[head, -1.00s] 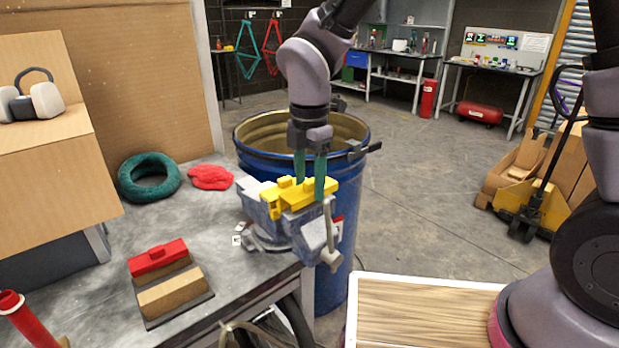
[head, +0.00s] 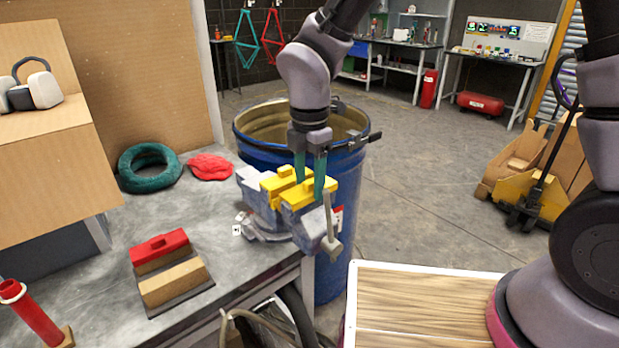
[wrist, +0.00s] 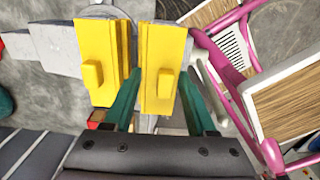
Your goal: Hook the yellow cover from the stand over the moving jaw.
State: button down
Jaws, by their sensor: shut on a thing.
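The grey vise (head: 257,185) stands at the bench's right edge, with its handle bar (head: 329,222) hanging at the front. One yellow cover (head: 271,184) lies over the left, rear jaw. My gripper (head: 309,186) is shut on a second yellow cover (head: 318,188) at the top of the right, moving jaw. In the wrist view the held cover (wrist: 162,68) lies between the teal fingers, parallel to the other cover (wrist: 96,62), with a narrow gap between. The jaw beneath is mostly hidden, so full seating cannot be told. The stand (head: 172,284) holds a red cover (head: 160,245); its front wooden block is bare.
A blue drum (head: 345,200) stands close behind the vise. A green ring (head: 150,180) and red cloth (head: 210,167) lie on the bench (head: 110,285). A red tube (head: 38,315) stands at front left. A wood-topped surface (head: 425,305) is at lower right.

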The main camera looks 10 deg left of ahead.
aim_at(310, 180)
jog(key=shift+f, duration=0.3)
jog(key=shift+c, duration=0.6)
grip_release()
notch_tip(310, 180, up, 11)
jog(key=shift+f, duration=0.1)
jog(key=shift+s, duration=0.1)
